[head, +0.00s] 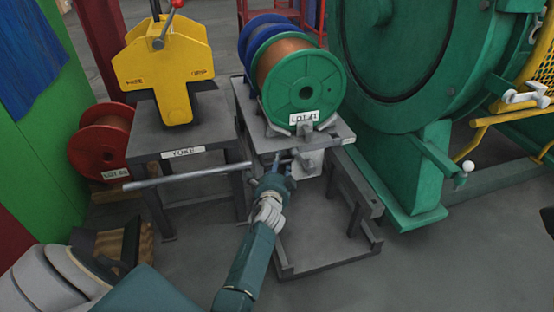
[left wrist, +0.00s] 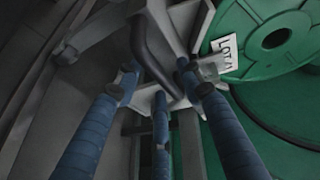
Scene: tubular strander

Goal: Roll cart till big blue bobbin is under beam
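The grey cart (head: 340,131) stands in the middle of the head view. On its top lie a blue bobbin (head: 252,36), partly hidden at the back, and a green-flanged bobbin (head: 304,92) with copper-coloured winding, labelled LOT 41. My left gripper (head: 282,160) is at the cart's front edge, below the label. In the left wrist view its blue fingers (left wrist: 156,82) are spread around a dark bent bar (left wrist: 150,52). I cannot tell whether they touch it. The green bobbin (left wrist: 277,40) shows beside them. My right gripper is not in view. I cannot make out a beam.
A grey table (head: 141,143) labelled YOKE stands left, carrying a yellow yoke (head: 150,65). A grey rod (head: 188,175) sticks out before it. A red bobbin (head: 98,140) is further left. A large green machine (head: 405,60) stands close on the right.

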